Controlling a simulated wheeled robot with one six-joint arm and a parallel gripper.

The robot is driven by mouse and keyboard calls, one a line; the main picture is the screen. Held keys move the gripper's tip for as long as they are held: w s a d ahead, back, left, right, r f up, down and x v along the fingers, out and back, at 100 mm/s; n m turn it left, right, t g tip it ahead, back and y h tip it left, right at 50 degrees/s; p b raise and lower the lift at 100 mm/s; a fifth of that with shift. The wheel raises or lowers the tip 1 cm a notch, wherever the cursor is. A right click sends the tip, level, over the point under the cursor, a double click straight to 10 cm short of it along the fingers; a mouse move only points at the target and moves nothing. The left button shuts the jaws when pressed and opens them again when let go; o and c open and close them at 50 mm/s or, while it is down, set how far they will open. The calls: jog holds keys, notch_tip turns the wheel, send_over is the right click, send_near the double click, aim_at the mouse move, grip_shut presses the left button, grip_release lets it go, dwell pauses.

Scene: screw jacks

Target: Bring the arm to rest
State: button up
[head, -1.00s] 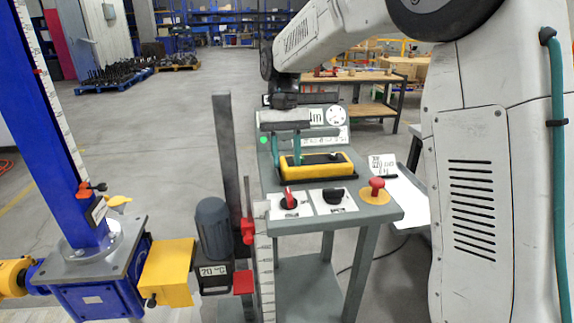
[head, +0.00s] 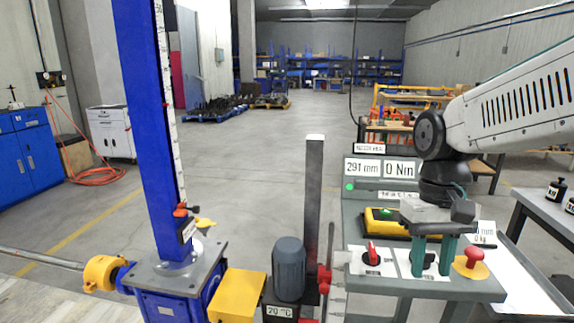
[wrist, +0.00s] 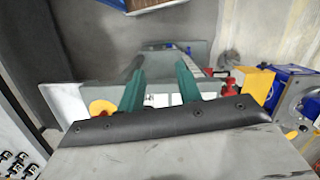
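My gripper (head: 433,258) hangs fingers down over the front of the grey control console (head: 460,288), in front of its black rotary switch. Its two green fingers stand apart. In the wrist view my gripper (wrist: 160,76) also shows its fingers apart, with nothing visible held between them. The fingers partly hide the switch, and I cannot tell the gap between fingertips and panel. My arm reaches in from the right. The blue screw jack (head: 153,110) stands upright to the left, apart from my gripper.
The console carries a red-handled switch (head: 372,253), a red mushroom button (head: 473,257), a yellow-cased device (head: 372,222) and a display (head: 382,169) reading 291 mm and 0 Nm. A grey motor (head: 288,268) and yellow cover (head: 237,295) stand left of it. Open floor lies behind.

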jog(key=s+d+t, duration=0.2)
jog(key=s+t, duration=0.1)
jog(key=s, duration=1)
jog(key=shift+s+d+r+t, duration=0.15)
jog(key=shift+s+d+t, duration=0.05)
jog(key=shift+s+t, duration=0.1)
